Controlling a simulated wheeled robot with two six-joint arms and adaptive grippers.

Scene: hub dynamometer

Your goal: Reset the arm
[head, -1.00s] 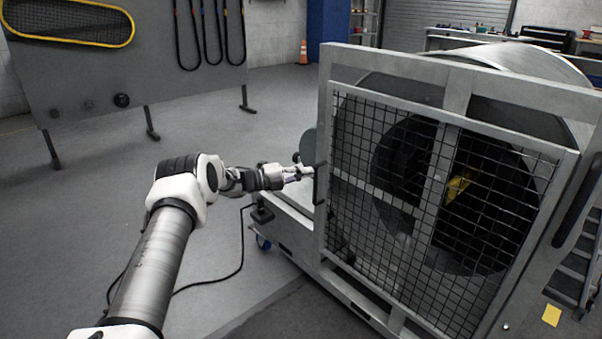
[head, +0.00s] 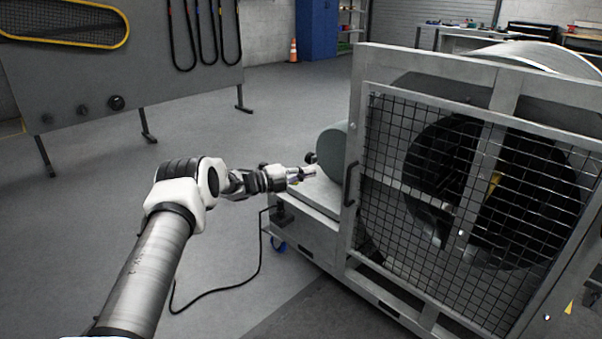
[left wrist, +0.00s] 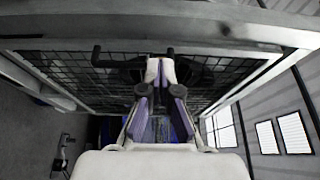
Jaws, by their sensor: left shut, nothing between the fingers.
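My left arm reaches in from the lower left of the head view. Its gripper (head: 303,173) is shut and empty, left of the mesh guard door (head: 395,150) of the dynamometer. A gap shows in the picture between the fingertips and the door's black handle (head: 350,184). In the left wrist view the two fingers (left wrist: 161,72) are together at the tips, with the mesh (left wrist: 70,72) and a dark handle bar (left wrist: 103,60) beyond them. Whether the fingers touch anything there I cannot tell. My right gripper is not in view.
The dynamometer's grey frame (head: 440,62) and low base (head: 310,232) fill the right side. A black cable (head: 258,255) runs over the floor. A grey board (head: 130,60) with hanging belts stands at the back left. The floor between is clear.

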